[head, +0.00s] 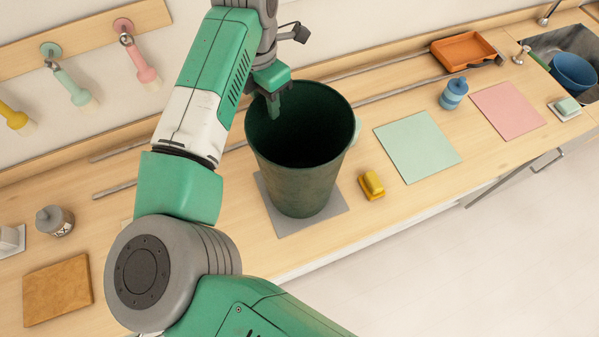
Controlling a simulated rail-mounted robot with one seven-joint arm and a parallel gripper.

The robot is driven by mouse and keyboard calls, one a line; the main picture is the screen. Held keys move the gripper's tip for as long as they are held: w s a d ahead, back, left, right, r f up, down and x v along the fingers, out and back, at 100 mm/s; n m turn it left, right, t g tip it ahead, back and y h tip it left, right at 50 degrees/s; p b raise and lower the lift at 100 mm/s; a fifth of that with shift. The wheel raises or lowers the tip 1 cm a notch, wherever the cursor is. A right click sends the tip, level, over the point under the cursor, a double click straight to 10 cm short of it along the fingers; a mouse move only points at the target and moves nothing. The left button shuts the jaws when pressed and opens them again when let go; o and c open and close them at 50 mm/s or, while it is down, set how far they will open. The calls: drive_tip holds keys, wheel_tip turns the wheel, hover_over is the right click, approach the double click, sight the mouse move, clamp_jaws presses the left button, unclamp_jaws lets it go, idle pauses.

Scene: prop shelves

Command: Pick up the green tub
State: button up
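The green tub (299,180) is a large, dark green, open-topped container in the middle of the head view. It stands on a grey square mat (330,221) on the wooden counter. Its inside is dark and looks empty where I can see it. My gripper (273,105) points down at the tub's upper left rim. One finger shows against the dark inside of the tub. The other finger is not clear, so I cannot tell whether the gripper touches the rim or is shut on it.
A yellow block-like object (371,185) sits close to the tub's right. A pale green mat (417,147), blue jar (453,93), pink mat (507,110) and orange tray (464,52) lie farther right. A metal rail (385,94) runs behind.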

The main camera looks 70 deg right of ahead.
drive_tip(key=f, duration=0.3)
drive_tip(key=shift+s+f, duration=0.2)
drive_tip(key=shift+f, duration=0.15)
clamp_jaws()
idle(1.0)
